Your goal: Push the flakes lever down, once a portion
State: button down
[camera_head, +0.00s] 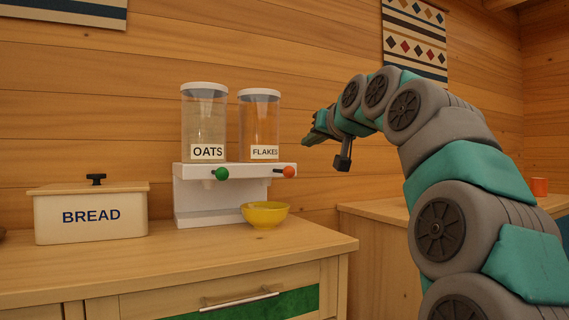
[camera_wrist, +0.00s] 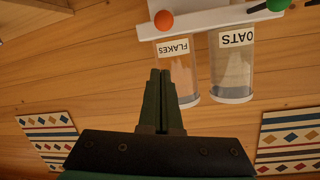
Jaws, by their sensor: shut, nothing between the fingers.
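The flakes lever ends in an orange knob (camera_head: 289,172) at the right front of the white dispenser stand (camera_head: 195,205). The knob also shows in the wrist view (camera_wrist: 163,20). Above it stands the clear flakes canister (camera_head: 259,125), labelled FLAKES. A yellow bowl (camera_head: 265,215) sits on the counter below the flakes side. My gripper (camera_head: 306,143) is shut and empty, in the air to the right of the canister and a little above the knob, apart from it. In the wrist view the closed fingers (camera_wrist: 162,73) point toward the flakes canister. The bowl's inside is mostly hidden.
The oats canister (camera_head: 204,122) with a green knob (camera_head: 220,174) stands left of the flakes. A cream bread box (camera_head: 91,213) is farther left on the wooden counter (camera_head: 150,262). A lower counter (camera_head: 385,211) with an orange cup (camera_head: 540,187) lies at the right.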

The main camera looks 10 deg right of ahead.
jog(key=shift+r, duration=0.4)
jog(key=shift+w, duration=0.15)
send_over(282, 171)
jog(key=s+d, duration=0.2)
jog(key=d, duration=0.1)
jog(key=shift+a+f+p, duration=0.1)
jog(key=shift+f+p, duration=0.2)
jog(key=shift+f, duration=1.55)
jog(key=shift+s+a+f+b, duration=0.2)
jog(key=shift+s+f+b, duration=0.2)
jog(key=shift+s+f, duration=0.35)
jog(key=shift+a+f, duration=0.1)
jog(key=shift+f, duration=0.1)
